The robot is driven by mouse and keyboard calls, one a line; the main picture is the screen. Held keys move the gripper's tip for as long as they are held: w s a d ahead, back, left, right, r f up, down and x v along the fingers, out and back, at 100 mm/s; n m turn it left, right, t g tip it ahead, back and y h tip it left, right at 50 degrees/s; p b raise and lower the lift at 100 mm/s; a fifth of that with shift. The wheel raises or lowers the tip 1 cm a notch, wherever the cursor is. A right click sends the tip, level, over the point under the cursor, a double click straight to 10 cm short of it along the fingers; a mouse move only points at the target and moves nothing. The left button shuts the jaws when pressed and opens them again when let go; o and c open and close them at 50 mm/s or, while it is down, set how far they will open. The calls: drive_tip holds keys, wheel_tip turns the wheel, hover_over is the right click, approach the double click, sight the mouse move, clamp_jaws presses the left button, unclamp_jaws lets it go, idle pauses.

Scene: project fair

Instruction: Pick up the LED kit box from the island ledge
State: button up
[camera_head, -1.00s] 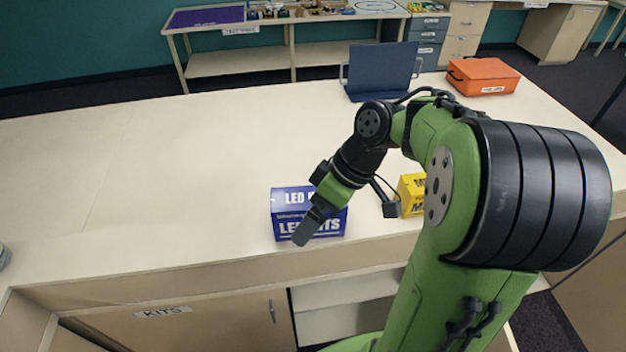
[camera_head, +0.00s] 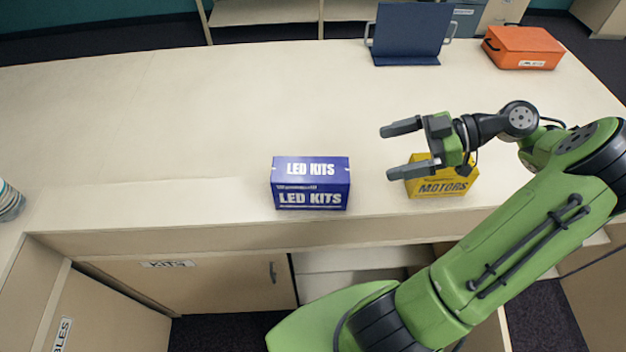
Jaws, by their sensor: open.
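The LED kit box (camera_head: 311,183) is a blue box with white "LED KITS" lettering. It stands upright near the front edge of the pale island ledge (camera_head: 160,207), fully in view. My gripper (camera_head: 387,152) is open and empty, with its two grey fingers pointing left. In the picture it is to the right of the blue box and apart from it. It overlaps the top of a yellow "MOTORS" box (camera_head: 443,187); I cannot tell its height above that box.
The yellow box stands close to the right of the blue box. A dark blue panel (camera_head: 411,30) and an orange case (camera_head: 522,46) are at the back right. A striped round object (camera_head: 9,202) is at the left edge. The worktop left of and behind the blue box is clear.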

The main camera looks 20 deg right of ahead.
drive_tip(key=b, duration=0.4)
approach(316, 169)
drive_tip(key=x, duration=0.4)
drive_tip(key=shift+s, duration=0.1)
drive_tip(key=x, duration=0.5)
drive_tip(key=shift+a, duration=0.25)
drive_tip(key=shift+d, duration=0.1)
drive_tip(key=shift+c, duration=0.2)
drive_tip(key=c, duration=1.6)
